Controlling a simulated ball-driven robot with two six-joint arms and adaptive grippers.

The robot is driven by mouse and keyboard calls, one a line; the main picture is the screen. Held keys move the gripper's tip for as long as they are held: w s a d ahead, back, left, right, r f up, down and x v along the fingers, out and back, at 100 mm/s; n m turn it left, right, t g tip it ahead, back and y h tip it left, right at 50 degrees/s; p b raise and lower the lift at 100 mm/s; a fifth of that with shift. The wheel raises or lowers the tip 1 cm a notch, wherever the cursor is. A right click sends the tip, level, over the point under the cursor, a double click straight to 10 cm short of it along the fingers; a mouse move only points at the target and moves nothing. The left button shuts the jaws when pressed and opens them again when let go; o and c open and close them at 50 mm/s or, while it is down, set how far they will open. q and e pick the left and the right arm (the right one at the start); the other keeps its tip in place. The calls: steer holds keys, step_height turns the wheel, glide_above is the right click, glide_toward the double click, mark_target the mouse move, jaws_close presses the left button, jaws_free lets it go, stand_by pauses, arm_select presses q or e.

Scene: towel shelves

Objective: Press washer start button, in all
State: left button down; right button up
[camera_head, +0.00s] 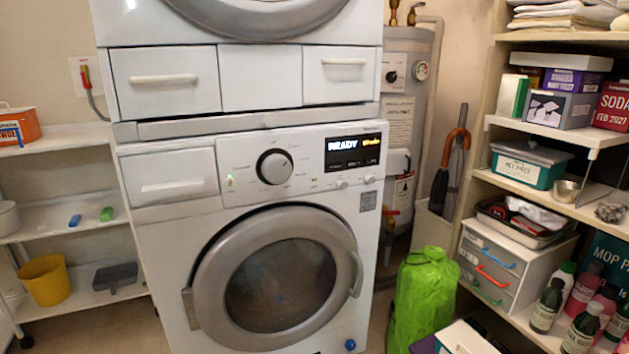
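The white washer (165,240) stands in the middle of the view, facing me. Its round grey door (205,275) is shut, with dark glass. The control panel above the door has a black dial (274,166) and a lit display (355,151) that appears to read "READY". Small round buttons (341,183) and (369,178) sit below the display; I cannot read which one is start. Neither of my grippers is in view.
A second white appliance (260,75) is stacked on the washer. A white shelf cart (70,215) stands left. A green bag (422,300) sits on the floor at right, beside shelves (545,38) with boxes and bottles. A grey tank (408,110) stands behind.

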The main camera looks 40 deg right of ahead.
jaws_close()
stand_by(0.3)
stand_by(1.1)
